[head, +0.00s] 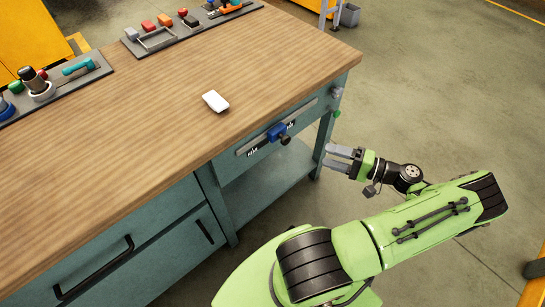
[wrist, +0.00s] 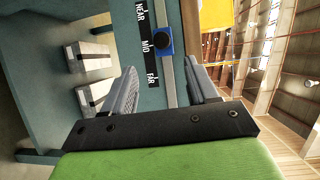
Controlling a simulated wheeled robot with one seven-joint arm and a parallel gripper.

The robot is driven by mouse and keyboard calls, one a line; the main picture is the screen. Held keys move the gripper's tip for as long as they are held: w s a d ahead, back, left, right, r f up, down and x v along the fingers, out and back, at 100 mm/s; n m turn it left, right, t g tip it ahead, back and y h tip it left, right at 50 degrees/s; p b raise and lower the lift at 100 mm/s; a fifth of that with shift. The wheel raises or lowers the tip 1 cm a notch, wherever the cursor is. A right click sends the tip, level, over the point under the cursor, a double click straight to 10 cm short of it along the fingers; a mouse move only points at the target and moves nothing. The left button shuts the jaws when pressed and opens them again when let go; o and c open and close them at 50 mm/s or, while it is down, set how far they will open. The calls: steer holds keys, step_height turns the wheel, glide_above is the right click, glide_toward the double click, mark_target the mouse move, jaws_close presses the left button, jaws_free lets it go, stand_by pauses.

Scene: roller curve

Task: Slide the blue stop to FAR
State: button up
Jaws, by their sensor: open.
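The blue stop (head: 277,131) sits on a grey rail (head: 305,110) along the table's front edge, with a dark round knob (head: 285,140) sticking out. In the wrist view, the blue stop (wrist: 165,40) is beside the MID label (wrist: 146,45). The NEAR label (wrist: 140,12) is above it and the FAR label (wrist: 152,78) is below it, closer to my fingers. My gripper (head: 332,157) is open and empty, to the right of the stop and apart from it. In the wrist view, my gripper's two fingers (wrist: 160,72) are spread on either side of the rail's line.
A white block (head: 215,101) lies on the wooden tabletop (head: 130,150). Trays of tools and parts (head: 160,38) stand along the back. Small grey and green knobs (head: 337,92) are at the table's right corner.

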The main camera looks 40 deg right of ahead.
mark_target(288, 141)
steer(key=shift+m+t, duration=0.3)
steer(key=shift+t, duration=0.3)
steer(key=x, duration=0.5)
steer(key=b+x, duration=0.1)
steer(key=x, duration=0.4)
steer(key=f+b+x, duration=0.1)
steer(key=x, duration=0.3)
steer(key=shift+w, duration=0.45)
jaws_close()
